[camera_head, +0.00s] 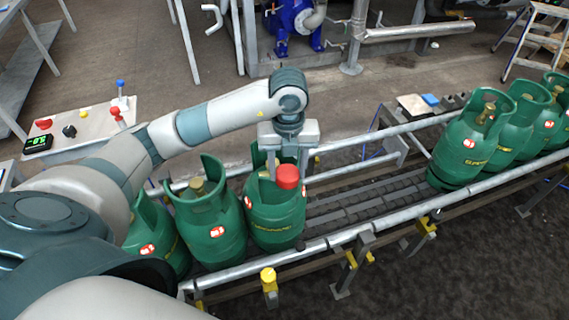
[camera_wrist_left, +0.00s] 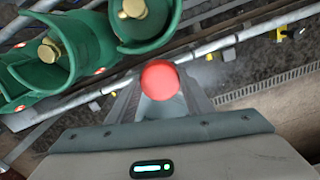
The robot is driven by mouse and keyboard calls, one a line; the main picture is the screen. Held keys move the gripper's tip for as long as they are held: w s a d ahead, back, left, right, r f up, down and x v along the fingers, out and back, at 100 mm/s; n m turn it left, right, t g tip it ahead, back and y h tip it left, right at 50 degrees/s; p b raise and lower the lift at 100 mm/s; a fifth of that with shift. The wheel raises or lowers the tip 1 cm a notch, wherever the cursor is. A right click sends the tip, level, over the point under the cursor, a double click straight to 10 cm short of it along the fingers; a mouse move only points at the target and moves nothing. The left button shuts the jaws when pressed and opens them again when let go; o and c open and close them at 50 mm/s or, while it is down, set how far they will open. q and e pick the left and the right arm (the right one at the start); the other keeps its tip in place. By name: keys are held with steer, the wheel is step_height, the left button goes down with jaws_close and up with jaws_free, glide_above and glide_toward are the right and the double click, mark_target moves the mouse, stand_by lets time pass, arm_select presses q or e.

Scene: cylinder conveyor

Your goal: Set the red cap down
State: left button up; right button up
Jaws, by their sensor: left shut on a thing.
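The red cap (camera_head: 288,177) is between the fingers of my left gripper (camera_head: 287,170), which is shut on it. In the head view it shows against the upper part of a green gas cylinder (camera_head: 276,215) on the conveyor. In the left wrist view the cap (camera_wrist_left: 160,80) is at the middle, between the grey fingers. That view shows a cylinder's brass valve (camera_wrist_left: 131,9) beyond the cap and to its left, apart from it. How high the cap is above the cylinder is hard to tell. My right gripper is not in view.
The conveyor (camera_head: 340,205) has metal side rails. More green cylinders (camera_head: 208,225) stand left of the gripper, and several others (camera_head: 473,145) stand at the right; the belt between is bare. A control panel (camera_head: 85,128) with buttons and a lever is at the left.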

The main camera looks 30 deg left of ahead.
mark_target(292, 181)
arm_select(q)
steer(key=m, duration=0.4)
steer(key=d+f+m, duration=0.1)
steer(key=m, duration=0.1)
steer(key=shift+s+d, duration=0.1)
steer(key=shift+s, duration=0.3)
steer(key=m, duration=0.4)
steer(key=s+d+f+m, duration=0.1)
steer(key=shift+m, duration=0.4)
steer(key=m, duration=0.3)
steer(key=shift+s+d+f+m, duration=0.25)
steer(key=shift+d+f+m, duration=0.05)
steer(key=shift+f, duration=0.1)
steer(key=s+d+f+m, duration=0.1)
steer(key=s+f+m, duration=0.1)
steer(key=m, duration=1.1)
steer(key=s+d+f+m, duration=0.2)
steer(key=s+f+m, duration=0.1)
steer(key=m, duration=1.1)
steer(key=shift+s+m, duration=0.3)
steer(key=shift+s, duration=0.6)
